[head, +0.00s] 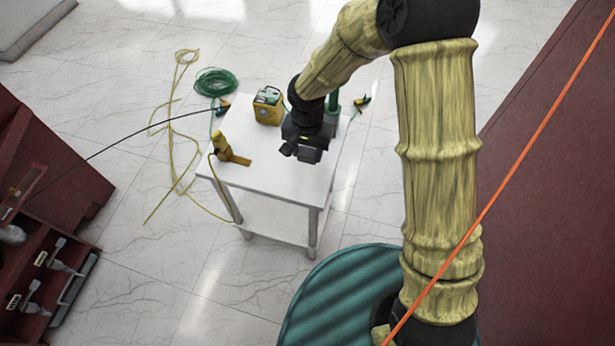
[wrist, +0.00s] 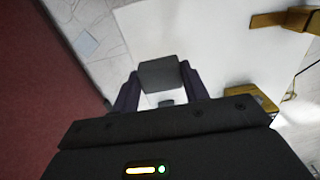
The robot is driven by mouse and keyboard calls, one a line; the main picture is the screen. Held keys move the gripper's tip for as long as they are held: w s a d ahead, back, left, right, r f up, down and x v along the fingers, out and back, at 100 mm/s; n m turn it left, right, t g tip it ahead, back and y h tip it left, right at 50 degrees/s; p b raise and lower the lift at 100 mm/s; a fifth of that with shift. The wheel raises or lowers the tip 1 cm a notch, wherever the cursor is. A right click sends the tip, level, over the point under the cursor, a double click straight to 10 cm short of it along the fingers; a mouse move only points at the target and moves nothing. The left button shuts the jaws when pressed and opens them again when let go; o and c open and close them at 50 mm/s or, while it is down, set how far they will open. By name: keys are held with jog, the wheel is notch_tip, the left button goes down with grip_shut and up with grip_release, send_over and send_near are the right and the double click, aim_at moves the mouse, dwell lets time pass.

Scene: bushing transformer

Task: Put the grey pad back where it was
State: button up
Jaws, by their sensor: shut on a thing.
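My gripper (head: 303,152) is over the right part of the white table (head: 285,183) in the head view. In the wrist view, the grey pad (wrist: 159,74) is a dark grey block between the two fingertips of my gripper (wrist: 161,90), which is shut on it. The white tabletop (wrist: 215,40) shows beyond the pad. A small grey piece (wrist: 166,102) shows below the pad between the fingers; I cannot tell what it is. I cannot make out the pad clearly in the head view, nor its height above the table.
A yellow device (head: 268,106) stands at the table's back. A yellow tool (head: 222,146) with a brown base is at the left. A green post (head: 333,101) is behind my gripper. Cables (head: 178,130) lie on the floor at left. The table's front is clear.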

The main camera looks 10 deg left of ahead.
send_over(308, 178)
jog(key=shift+f, duration=3.15)
jog(key=shift+f+b, duration=0.3)
jog(key=shift+f, duration=1.55)
jog(key=shift+f, duration=0.1)
jog(key=shift+f, duration=0.15)
jog(key=o, duration=1)
jog(key=shift+c, duration=0.2)
notch_tip(308, 178, up, 12)
jog(key=shift+r+p, duration=0.25)
jog(key=shift+p, duration=0.25)
